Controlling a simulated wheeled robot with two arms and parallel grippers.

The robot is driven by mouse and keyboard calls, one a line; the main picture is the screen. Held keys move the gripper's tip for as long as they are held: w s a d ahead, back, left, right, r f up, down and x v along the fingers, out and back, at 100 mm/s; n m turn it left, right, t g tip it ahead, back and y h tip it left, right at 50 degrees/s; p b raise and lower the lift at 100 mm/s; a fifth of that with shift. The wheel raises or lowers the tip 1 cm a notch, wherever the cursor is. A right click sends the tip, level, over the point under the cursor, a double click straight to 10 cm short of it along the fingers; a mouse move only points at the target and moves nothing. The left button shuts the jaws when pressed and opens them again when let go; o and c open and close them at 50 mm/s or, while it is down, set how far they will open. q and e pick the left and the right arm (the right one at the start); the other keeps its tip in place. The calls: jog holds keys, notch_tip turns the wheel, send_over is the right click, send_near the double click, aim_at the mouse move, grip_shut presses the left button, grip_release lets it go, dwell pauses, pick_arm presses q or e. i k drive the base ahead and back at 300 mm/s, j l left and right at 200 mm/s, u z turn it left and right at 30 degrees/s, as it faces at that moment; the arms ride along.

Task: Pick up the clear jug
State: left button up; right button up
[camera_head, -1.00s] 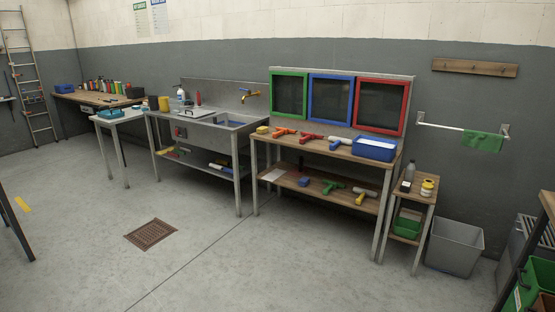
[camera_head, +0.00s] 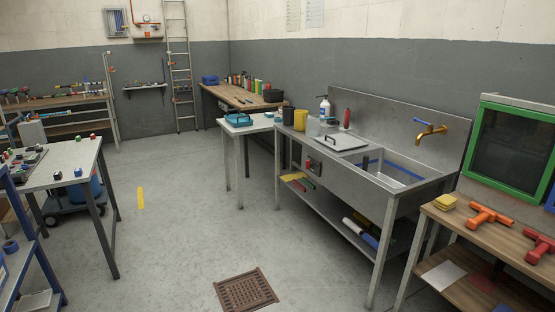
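A clear, see-through vessel that looks like the jug (camera_head: 313,127) stands on the left end of the steel sink unit (camera_head: 362,193). It is small and faint at this distance. A yellow container (camera_head: 300,120) and a dark container (camera_head: 288,115) stand just left of it. A white bottle with a blue top (camera_head: 324,108) stands behind it. Neither of my grippers is in view.
A white side table (camera_head: 250,127) with a teal tray adjoins the sink unit's left end. A grey table (camera_head: 60,165) stands at the left. The floor between is open, with a drain grate (camera_head: 245,291). A wooden workbench (camera_head: 480,230) stands at the right.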

aim_at(313, 124)
jog(key=i+j, duration=0.1)
jog(key=i, duration=2.2)
